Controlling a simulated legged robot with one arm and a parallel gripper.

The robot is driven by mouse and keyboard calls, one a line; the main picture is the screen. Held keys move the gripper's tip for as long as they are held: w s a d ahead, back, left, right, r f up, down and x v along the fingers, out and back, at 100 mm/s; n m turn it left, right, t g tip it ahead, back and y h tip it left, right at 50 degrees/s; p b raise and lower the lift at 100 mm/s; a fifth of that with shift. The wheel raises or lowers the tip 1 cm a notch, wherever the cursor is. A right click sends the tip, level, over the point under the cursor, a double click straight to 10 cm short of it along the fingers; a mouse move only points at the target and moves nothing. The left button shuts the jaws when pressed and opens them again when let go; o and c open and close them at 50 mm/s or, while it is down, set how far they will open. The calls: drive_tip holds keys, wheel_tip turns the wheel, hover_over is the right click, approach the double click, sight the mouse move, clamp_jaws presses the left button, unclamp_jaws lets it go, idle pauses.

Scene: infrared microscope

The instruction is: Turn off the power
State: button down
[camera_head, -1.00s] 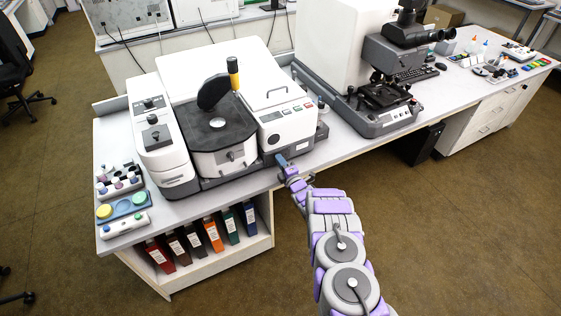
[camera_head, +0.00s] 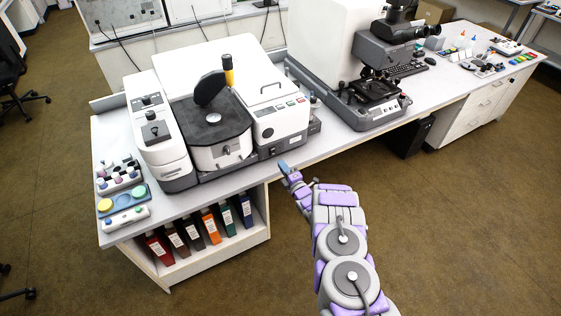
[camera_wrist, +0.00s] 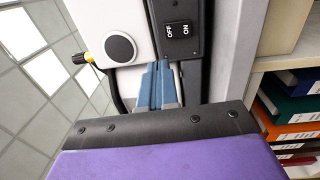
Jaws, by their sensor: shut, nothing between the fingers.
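The power switch (camera_wrist: 178,30) is a black rocker marked OFF and ON on a dark side panel (camera_wrist: 196,52) in the wrist view. I cannot tell which side is pressed in. My gripper (camera_wrist: 158,72) has blue fingers, shut and empty, just below the switch and slightly left of it in the picture; a gap shows between tips and rocker. In the head view my gripper (camera_head: 284,167) is by the bench's front edge, apart from the white and grey instrument (camera_head: 279,121). The switch cannot be made out in the head view.
A microscope (camera_head: 375,85) stands on the bench (camera_head: 340,140) to the right. Coloured binders (camera_head: 210,226) fill the shelf below. Sample trays (camera_head: 124,200) lie at the bench's left end. A round grey part (camera_wrist: 120,48) is left of the switch. Floor in front is free.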

drive_tip(key=shift+r+p+v, duration=0.15)
drive_tip(key=shift+r+v, duration=0.05)
drive_tip(key=shift+v, duration=0.6)
drive_tip(key=shift+r+p+v, duration=0.15)
drive_tip(key=shift+p+v, duration=0.05)
drive_tip(key=shift+v, duration=0.6)
drive_tip(key=shift+r+p+v, duration=0.15)
drive_tip(key=shift+r+v, duration=0.05)
drive_tip(key=shift+v, duration=0.6)
